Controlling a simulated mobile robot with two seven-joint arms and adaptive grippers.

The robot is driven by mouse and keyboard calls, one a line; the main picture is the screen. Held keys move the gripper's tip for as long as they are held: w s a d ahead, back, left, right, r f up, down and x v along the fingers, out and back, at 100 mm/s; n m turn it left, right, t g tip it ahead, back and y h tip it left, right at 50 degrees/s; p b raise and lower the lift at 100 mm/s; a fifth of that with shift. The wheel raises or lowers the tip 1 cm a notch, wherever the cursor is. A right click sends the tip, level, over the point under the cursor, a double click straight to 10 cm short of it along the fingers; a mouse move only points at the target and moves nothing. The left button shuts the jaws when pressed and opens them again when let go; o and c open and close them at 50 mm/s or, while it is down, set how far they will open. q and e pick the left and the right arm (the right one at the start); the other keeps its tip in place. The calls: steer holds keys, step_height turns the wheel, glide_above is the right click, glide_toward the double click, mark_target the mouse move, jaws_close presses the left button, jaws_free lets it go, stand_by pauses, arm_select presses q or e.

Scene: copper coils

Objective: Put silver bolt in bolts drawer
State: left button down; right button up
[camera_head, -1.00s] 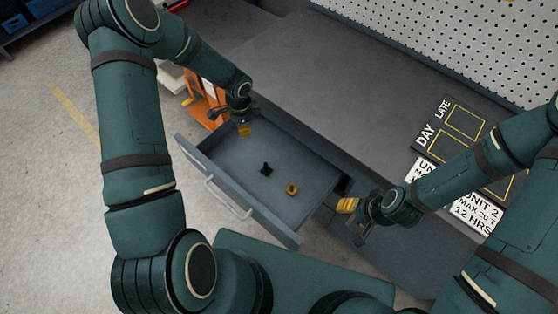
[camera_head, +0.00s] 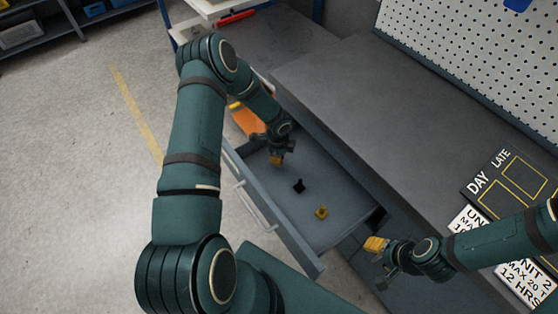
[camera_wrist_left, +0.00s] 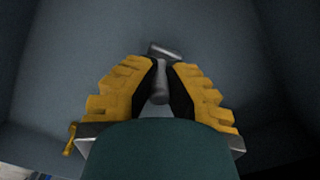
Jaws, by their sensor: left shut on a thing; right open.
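The silver bolt (camera_wrist_left: 160,72) is between the yellow and black fingers of my left gripper (camera_wrist_left: 160,88) in the left wrist view, with its head past the fingertips. My left gripper (camera_head: 276,160) is shut on it, over the far left part of the open drawer (camera_head: 335,225) in the head view. The bolt itself is hidden or too small to see there. My right gripper (camera_head: 374,250) is open and empty, outside the drawer to its right.
A small black item (camera_head: 299,185) and a small yellow item (camera_head: 321,212) lie on the drawer floor. A grey worktop (camera_head: 380,110) stands behind the drawer. An orange object (camera_head: 250,120) is beyond the drawer's left end. A pegboard (camera_head: 470,60) rises at the back.

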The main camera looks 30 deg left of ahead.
arm_select(q)
steer(key=shift+f, duration=0.75)
steer(key=shift+f, duration=0.1)
steer(key=c, duration=1.1)
jaws_free()
step_height(320, 180, up, 12)
steer(key=shift+f+p, duration=0.1)
steer(key=shift+p, duration=1.15)
steer(key=s+d+n+h, duration=0.2)
steer(key=s+d+n, duration=0.15)
steer(key=d, duration=0.45)
steer(key=s+d+n+h, duration=0.2)
steer(key=s+d+n, duration=0.15)
steer(key=d, duration=0.35)
steer(key=s+d+r+n+t, duration=0.1)
steer(key=s+d+n, duration=0.6)
steer(key=s+n, duration=0.2)
steer(key=shift+s+r+n+t, duration=0.15)
steer(key=shift+s+n+t, duration=0.15)
steer(key=shift+s, duration=0.65)
